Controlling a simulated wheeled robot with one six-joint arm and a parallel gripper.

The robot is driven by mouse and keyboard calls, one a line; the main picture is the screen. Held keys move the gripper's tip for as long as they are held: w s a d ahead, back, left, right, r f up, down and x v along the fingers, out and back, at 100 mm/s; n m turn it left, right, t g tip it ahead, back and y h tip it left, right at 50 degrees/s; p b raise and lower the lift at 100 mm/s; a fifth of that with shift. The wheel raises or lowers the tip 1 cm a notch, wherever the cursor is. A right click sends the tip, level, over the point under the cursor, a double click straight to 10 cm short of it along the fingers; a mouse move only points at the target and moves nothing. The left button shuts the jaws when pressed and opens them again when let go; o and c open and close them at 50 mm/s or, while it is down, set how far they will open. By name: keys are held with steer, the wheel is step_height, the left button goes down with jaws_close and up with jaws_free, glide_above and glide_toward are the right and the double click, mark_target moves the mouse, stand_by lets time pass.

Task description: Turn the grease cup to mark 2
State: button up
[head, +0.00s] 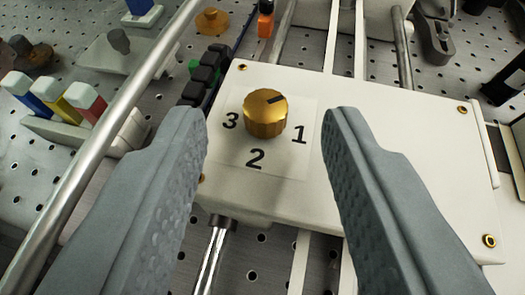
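The grease cup (266,114) is a ribbed brass knob on top of a white box (405,170). A dark line on its top runs from near the middle toward the upper right, above the mark 1 and not at the mark 2. The printed marks are 3 (230,121) at its left, 2 (255,158) below it and 1 (299,135) at its right. My gripper (265,125) is open and empty. One finger is at the left and one at the right of the cup, both apart from it in the picture.
A metal rod (110,130) runs diagonally at the left. Blue, yellow and red capped blocks (60,100) are at the far left. An orange piece (266,20) is behind the box. The perforated bench (265,265) lies below.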

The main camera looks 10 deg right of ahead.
steer(key=v, duration=1.5)
steer(key=shift+s+f, duration=0.1)
